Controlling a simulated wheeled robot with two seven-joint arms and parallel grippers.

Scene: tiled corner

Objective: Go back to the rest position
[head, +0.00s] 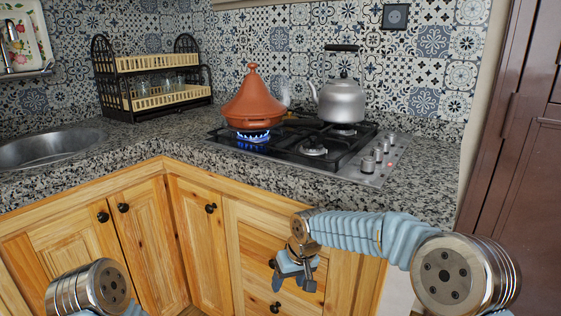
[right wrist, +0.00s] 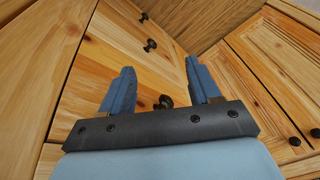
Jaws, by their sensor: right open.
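My right gripper (head: 296,280) hangs low in front of the wooden drawers in the head view, below the counter edge. In the right wrist view its two blue fingers (right wrist: 160,92) stand apart with nothing between them but the cabinet front beyond. My left arm shows only as a round joint at the lower left of the head view. My left gripper is out of the picture.
A granite counter (head: 120,150) runs above wooden cabinets (head: 145,215). A gas hob (head: 312,150) carries an orange tagine (head: 253,100) over a lit blue flame and a steel kettle (head: 342,100). A sink (head: 45,147) and dish rack (head: 160,97) are left; a brown door (head: 525,150) is right.

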